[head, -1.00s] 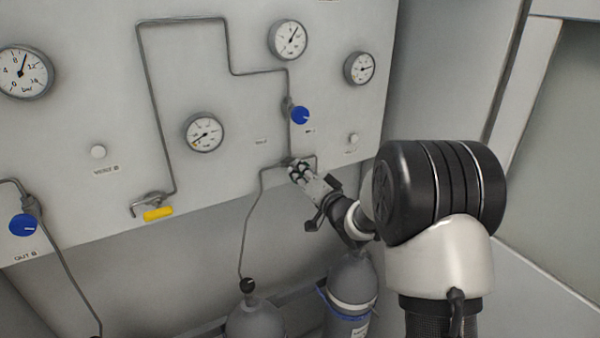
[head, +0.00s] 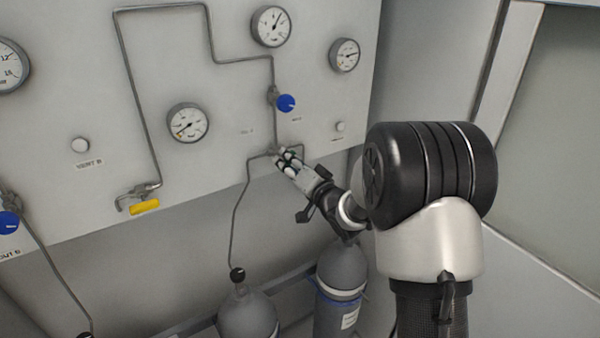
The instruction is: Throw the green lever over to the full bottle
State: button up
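My gripper (head: 287,161) is at the pipe junction on the panel, below a blue knob (head: 286,103). Its fingers cover the spot where the pipes from above and from both sides meet. No green lever can be made out; that spot is hidden by the fingers. Whether the fingers are open or closed on something is too small to tell. Two grey gas bottles stand below the panel: a left bottle (head: 248,318) with a black valve knob (head: 237,274), and a right bottle (head: 342,268) with a label and blue strap, its top partly behind my arm. I cannot tell which is full.
Several round gauges sit on the panel, including an upper one (head: 272,26), a right one (head: 345,54) and a middle one (head: 188,122). A yellow lever (head: 145,207) and another blue knob (head: 9,222) are at left. A side wall (head: 440,70) stands close on the right.

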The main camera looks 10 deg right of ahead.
jog(key=v, duration=1)
jog(key=shift+s, duration=0.35)
jog(key=shift+d+r, duration=0.1)
jog(key=s+a+f+n+g+h+b, duration=0.1)
jog(key=s+f+n+g+h+b, duration=0.1)
jog(key=s, duration=0.9)
jog(key=s+a+f+n+g+h+b, duration=0.1)
jog(key=s+f+g+b, duration=0.4)
jog(key=s, duration=0.7)
jog(key=s+a+f+n+g+h+b, duration=0.1)
jog(key=s+f+g+b, duration=0.3)
jog(key=s, duration=0.8)
jog(key=shift+s+a+f+n+g+h, duration=0.25)
jog(key=shift+a+f+n+g+h, duration=0.15)
jog(key=shift+n+g+h, duration=0.4)
